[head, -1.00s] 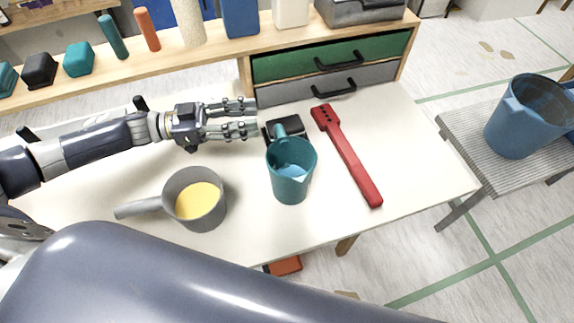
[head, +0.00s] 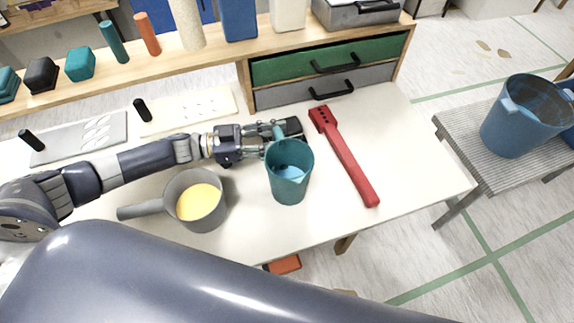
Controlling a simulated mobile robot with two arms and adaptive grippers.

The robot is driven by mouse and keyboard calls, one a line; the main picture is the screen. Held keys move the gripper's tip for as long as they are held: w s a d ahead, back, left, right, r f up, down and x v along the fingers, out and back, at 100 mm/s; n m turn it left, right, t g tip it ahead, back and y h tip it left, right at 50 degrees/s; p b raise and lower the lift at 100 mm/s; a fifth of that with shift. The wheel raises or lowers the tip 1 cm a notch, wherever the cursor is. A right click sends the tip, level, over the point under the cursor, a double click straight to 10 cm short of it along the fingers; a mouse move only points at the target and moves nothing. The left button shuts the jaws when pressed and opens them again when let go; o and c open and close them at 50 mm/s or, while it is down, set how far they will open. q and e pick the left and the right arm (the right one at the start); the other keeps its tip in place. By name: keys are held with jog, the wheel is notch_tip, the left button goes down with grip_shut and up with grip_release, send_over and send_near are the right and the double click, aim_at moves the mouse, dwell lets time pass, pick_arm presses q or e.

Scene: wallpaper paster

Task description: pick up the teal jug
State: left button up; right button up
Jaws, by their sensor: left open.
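The teal jug (head: 289,178) stands upright on the pale table in the head view, with light blue contents inside. Its handle (head: 278,132) points away toward the back of the table. My left gripper (head: 268,139) is open at the back of the jug, with its fingers around or beside the handle. I cannot tell whether the fingers touch it. The jug's rim hides part of the near finger. My right gripper is not in view.
A grey pot (head: 211,214) with yellow contents sits left of the jug. A red long-handled tool (head: 347,160) lies to the right. A black block (head: 291,127) lies behind the handle. Drawers (head: 300,93) stand at the back. A blue bucket (head: 512,128) is on a grey stand.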

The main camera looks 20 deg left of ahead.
pick_arm(q)
jog(key=shift+w+d, duration=0.1)
jog(key=shift+d, duration=0.15)
grip_shut()
jog(key=shift+r, duration=0.2)
